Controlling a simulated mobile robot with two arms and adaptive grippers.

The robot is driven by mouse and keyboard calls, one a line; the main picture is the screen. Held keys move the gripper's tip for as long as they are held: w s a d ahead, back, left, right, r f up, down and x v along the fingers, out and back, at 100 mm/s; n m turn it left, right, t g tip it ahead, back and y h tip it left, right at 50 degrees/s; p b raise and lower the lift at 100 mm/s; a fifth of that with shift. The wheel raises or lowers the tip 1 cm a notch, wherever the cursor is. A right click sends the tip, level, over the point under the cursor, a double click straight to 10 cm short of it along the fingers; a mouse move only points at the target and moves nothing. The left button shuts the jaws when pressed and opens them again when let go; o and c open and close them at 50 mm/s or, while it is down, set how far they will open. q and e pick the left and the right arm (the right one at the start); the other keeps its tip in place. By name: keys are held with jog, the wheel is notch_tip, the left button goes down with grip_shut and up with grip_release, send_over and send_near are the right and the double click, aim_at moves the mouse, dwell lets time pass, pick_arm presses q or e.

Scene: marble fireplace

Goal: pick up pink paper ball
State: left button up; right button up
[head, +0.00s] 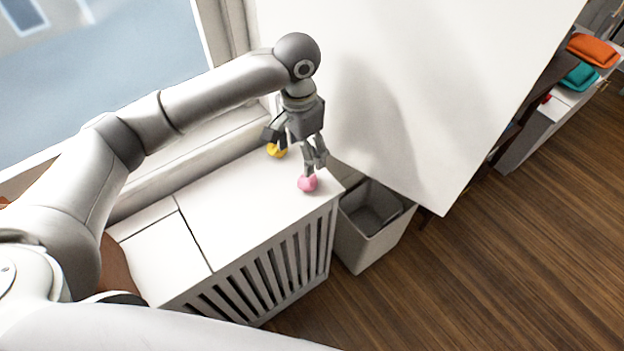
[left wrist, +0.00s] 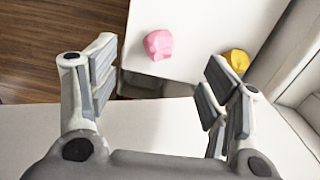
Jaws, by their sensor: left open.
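The pink paper ball (head: 308,183) rests on the white slatted cabinet top (head: 240,205), near its right end. My left gripper (head: 296,152) is above the cabinet, just behind and above the ball in the head view. In the left wrist view the pink ball (left wrist: 158,44) lies beyond the fingertips, between the lines of the two fingers. The left gripper (left wrist: 155,85) is open with nothing between its fingers. My right gripper is in neither view.
A yellow ball (head: 276,150) lies on the cabinet behind the left gripper. A grey-white bin (head: 372,222) stands on the floor right of the cabinet. A large white panel (head: 400,90) rises close to the right of the arm. A window is at the left.

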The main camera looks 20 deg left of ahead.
aim_at(306, 180)
pick_arm(q)
jog(key=shift+w+f, duration=0.35)
jog(key=shift+f, duration=0.2)
jog(key=shift+w+f, duration=0.35)
jog(key=shift+f, duration=0.2)
jog(key=f, duration=0.4)
jog(key=shift+s+f, duration=0.2)
jog(key=shift+f, duration=0.15)
jog(key=f, duration=0.5)
jog(key=shift+w+d, duration=0.1)
jog(key=shift+d, duration=0.2)
jog(key=shift+c, duration=0.2)
jog(key=c, duration=0.8)
